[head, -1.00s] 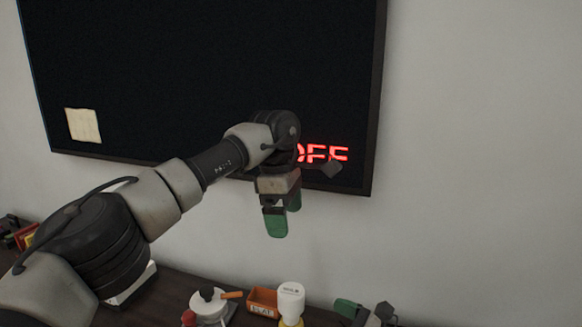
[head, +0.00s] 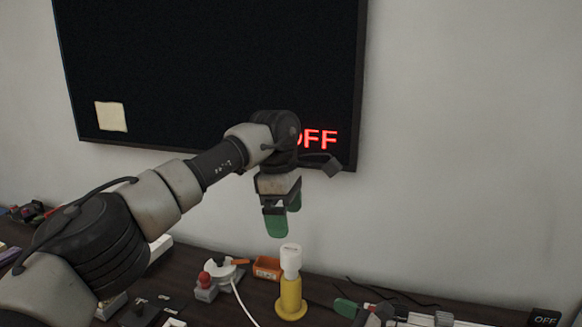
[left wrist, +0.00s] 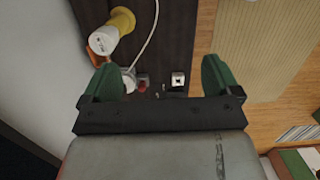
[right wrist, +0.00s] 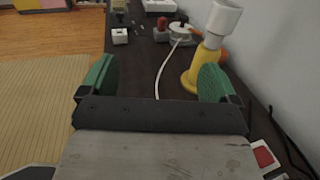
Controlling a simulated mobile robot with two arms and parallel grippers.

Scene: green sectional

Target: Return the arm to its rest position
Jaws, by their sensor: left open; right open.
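My left arm reaches across the head view from the left. Its gripper (head: 282,218) has green fingertips pointing down, in front of the wall below the dark screen (head: 215,75). In the left wrist view my left gripper (left wrist: 160,76) is open, with nothing between its fingers. My right gripper (head: 347,308) shows only partly at the bottom of the head view, low over the table. In the right wrist view the right gripper (right wrist: 156,82) is open and empty, with a white cable running between its fingers in the picture.
The dark table (head: 250,310) carries a yellow post with a white top (head: 291,290), an orange box (head: 267,268), a red button on a grey box (head: 205,288) and a white round device (head: 222,272). Red letters reading "OFF" show on the screen, partly behind my left arm.

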